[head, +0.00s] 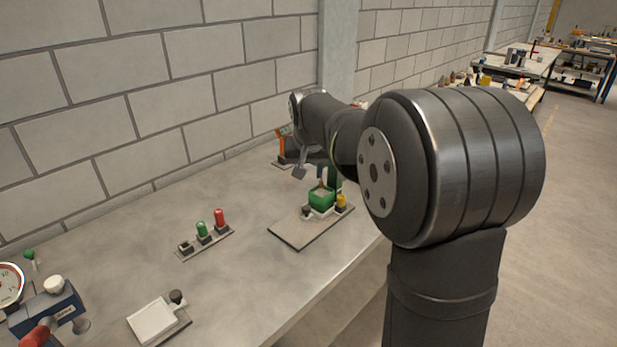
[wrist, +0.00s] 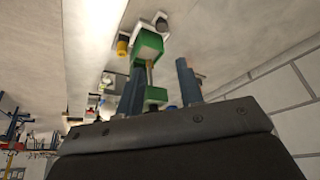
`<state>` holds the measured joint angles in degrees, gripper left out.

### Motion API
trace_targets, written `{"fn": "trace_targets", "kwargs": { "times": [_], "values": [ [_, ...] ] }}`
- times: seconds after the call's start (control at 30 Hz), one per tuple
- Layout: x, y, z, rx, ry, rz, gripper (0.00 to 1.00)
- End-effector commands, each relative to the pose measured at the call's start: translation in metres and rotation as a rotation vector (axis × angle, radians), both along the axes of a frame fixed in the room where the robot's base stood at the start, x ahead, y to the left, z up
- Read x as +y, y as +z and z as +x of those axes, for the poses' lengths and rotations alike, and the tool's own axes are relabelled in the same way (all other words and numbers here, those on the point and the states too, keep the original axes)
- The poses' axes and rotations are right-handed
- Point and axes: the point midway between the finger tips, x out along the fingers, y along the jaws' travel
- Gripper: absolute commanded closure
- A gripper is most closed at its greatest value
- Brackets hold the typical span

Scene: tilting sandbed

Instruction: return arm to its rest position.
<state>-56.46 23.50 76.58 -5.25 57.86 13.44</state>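My arm reaches from the right of the head view toward the back of the grey bench (head: 110,265). In the wrist view my gripper (wrist: 160,68) has its two blue-grey fingers apart, with a gap between them. A green box (head: 321,197) stands on a flat base plate (head: 297,233) below the arm's far end. The green box also shows in the wrist view (wrist: 148,44), just past the left finger. A thin rod and a second green piece (wrist: 155,95) show near the left finger; I cannot tell whether they touch it. The fingertips are not clear in the head view.
A plate with green and red buttons (head: 205,240) lies left of the green box. A white square plate (head: 153,318) and a blue device (head: 47,308) with a red handle are at front left. A block wall (head: 130,120) runs behind. An orange-handled item (head: 280,145) stands at the back.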

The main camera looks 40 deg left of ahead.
Motion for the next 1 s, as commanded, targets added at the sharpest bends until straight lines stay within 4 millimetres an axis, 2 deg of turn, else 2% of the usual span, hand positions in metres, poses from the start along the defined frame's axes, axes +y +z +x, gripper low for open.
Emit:
{"fn": "trace_targets", "kwargs": {
  "times": [0.3, 0.47, 1.0],
  "values": [
    [0.0, 0.0, 0.0, 0.0, 0.0, 0.0, 0.66],
    [0.003, -0.009, 0.003, 0.001, 0.0, -0.001, 0.66],
    [0.03, -0.103, 0.029, 0.004, 0.0, -0.004, 0.66]
  ]
}}
